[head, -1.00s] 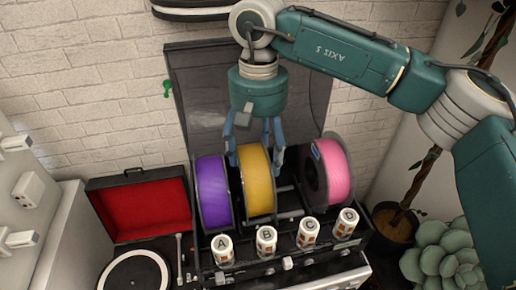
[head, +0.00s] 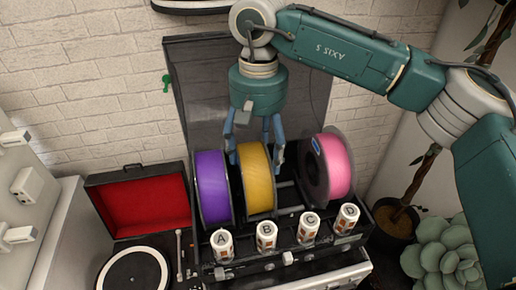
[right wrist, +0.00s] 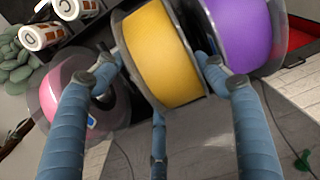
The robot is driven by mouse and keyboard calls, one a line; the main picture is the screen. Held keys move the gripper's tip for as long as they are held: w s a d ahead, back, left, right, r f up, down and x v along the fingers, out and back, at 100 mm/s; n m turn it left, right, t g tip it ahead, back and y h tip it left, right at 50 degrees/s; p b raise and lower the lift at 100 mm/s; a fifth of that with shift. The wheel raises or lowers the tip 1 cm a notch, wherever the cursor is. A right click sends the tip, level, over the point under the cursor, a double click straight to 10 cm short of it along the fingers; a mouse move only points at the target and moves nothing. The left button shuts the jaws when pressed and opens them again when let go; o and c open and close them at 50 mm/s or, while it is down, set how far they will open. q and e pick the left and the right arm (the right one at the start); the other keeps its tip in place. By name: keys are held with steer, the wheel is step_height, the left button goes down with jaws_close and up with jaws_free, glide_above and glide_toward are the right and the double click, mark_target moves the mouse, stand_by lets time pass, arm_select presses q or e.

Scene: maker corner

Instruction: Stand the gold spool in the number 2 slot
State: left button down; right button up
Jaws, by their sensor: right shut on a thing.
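The gold spool (head: 258,178) stands upright in the black rack, between the purple spool (head: 213,187) and the pink spool (head: 335,166). It sits close beside the purple spool, with a gap to the pink one. My right gripper (head: 254,155) reaches down from above and is shut on the gold spool, a finger on each side. In the right wrist view the gold spool (right wrist: 160,60) lies between the fingers. I cannot read any slot number, and the spool's lower edge is hidden in the rack. My left gripper is not in view.
Several white cans, lettered A (head: 222,244) to D (head: 346,219), stand along the rack's front. An open red-lined record player (head: 140,205) is at left. A potted plant (head: 440,253) is at right. The raised dark lid (head: 200,100) stands behind the spools.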

steer(key=shift+r, duration=0.1)
steer(key=o, duration=2)
steer(key=shift+o, duration=0.2)
steer(key=shift+s, duration=0.1)
step_height(320, 180, up, 12)
